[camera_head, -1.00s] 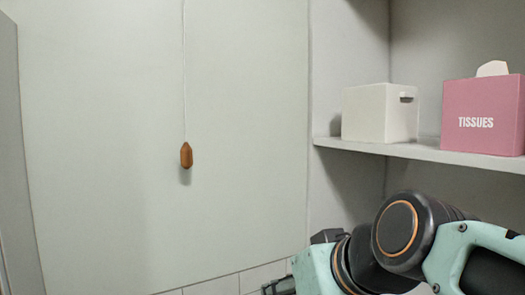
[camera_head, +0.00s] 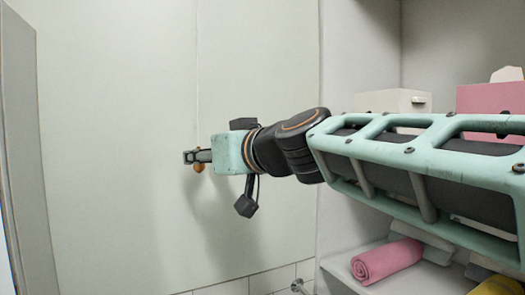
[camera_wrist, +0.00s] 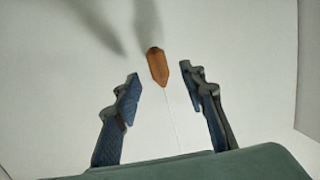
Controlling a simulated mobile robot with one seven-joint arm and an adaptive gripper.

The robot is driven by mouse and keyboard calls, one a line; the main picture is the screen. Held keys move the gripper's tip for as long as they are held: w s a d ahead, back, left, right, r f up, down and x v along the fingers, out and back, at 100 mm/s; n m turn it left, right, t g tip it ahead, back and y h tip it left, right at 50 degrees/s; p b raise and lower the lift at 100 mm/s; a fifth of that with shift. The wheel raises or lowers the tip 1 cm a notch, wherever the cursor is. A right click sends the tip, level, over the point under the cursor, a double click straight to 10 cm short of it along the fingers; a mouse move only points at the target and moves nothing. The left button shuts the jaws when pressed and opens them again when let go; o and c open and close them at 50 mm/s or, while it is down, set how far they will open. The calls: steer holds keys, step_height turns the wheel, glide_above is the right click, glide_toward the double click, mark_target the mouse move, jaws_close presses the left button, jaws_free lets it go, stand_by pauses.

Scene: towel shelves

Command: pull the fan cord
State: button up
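The fan cord's brown wooden pull (camera_head: 199,168) hangs in front of the pale wall panel, partly hidden behind my fingers in the head view. Its thin cord (camera_head: 196,70) runs straight up. In the wrist view the pull (camera_wrist: 158,66) lies in the gap between my two fingertips, and the cord (camera_wrist: 171,118) passes between the fingers. My gripper (camera_head: 188,157) is at the pull, and in the wrist view the gripper (camera_wrist: 159,73) is open with a clear gap on each side of the pull. Neither finger visibly touches it.
Shelves stand at the right, with a white box (camera_head: 395,101) and a pink tissue box (camera_head: 488,99) behind my arm. A rolled pink towel (camera_head: 386,261) and a yellow one (camera_head: 500,286) lie lower. The space around the cord is clear.

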steer(key=shift+x, duration=2.05)
jaws_close()
steer(key=shift+f+b, duration=0.55)
steer(key=shift+f, duration=0.05)
jaws_free()
steer(key=shift+r, duration=0.1)
steer(key=shift+d, duration=0.1)
steer(key=v, duration=1.2)
